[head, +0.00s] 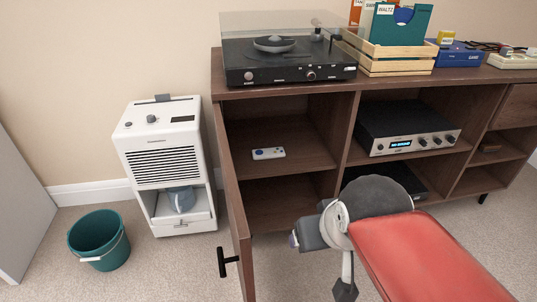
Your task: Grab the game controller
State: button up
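A small white handheld device (268,153) with blue and dark buttons lies on the upper left shelf of the open wooden cabinet. It looks like the game controller. It lies flat near the shelf's front, with nothing touching it. My arm, with a red link, reaches in from the lower right, in front of the cabinet. Its far end, a dark part (345,291) at the bottom edge, is below and to the right of the device and well apart from it. I cannot make out the gripper's fingers there.
The cabinet door (233,215) stands open at the left, its edge toward me. A turntable (290,60) and a record crate (397,66) stand on top. An amplifier (408,128) fills the middle shelf. A white heater-like appliance (168,165) and a green bucket (99,240) stand left.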

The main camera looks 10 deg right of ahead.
aim_at(257, 154)
jog(key=k+l, duration=0.8)
jog(key=l, duration=0.25)
jog(key=i+u, duration=0.05)
